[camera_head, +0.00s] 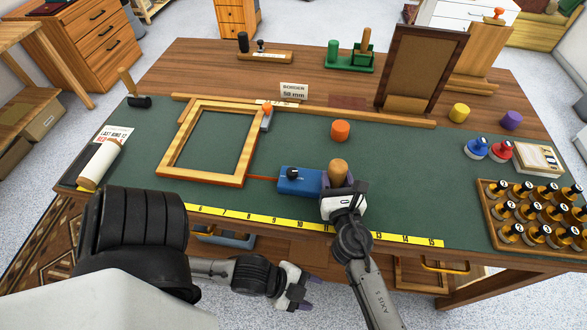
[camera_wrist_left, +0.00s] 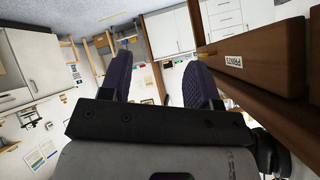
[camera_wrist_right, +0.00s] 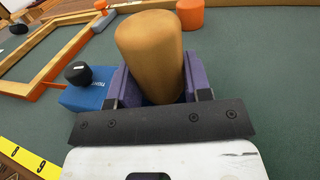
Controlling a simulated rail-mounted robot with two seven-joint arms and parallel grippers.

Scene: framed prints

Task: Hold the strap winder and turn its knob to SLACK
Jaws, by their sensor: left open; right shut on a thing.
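The strap winder (camera_head: 299,182) is a blue block on the green mat, with a black knob (camera_head: 293,173) on top and a wooden handle (camera_head: 338,168) at its right end. A red strap runs from it to the wooden frame (camera_head: 174,142). My right gripper (camera_head: 339,187) is shut on the handle. In the right wrist view the handle (camera_wrist_right: 150,58) stands between the purple fingers, with the black knob (camera_wrist_right: 78,72) to its left. The knob's setting cannot be read. My left gripper (camera_head: 302,290) is open and empty, low in front of the bench edge.
An orange cylinder (camera_head: 340,130) stands behind the winder. A wooden tray of bottles (camera_head: 530,215) is at the right. A yellow ruler (camera_head: 270,223) lines the front edge. Drawers with handles are under the bench near my left gripper. The mat right of the winder is clear.

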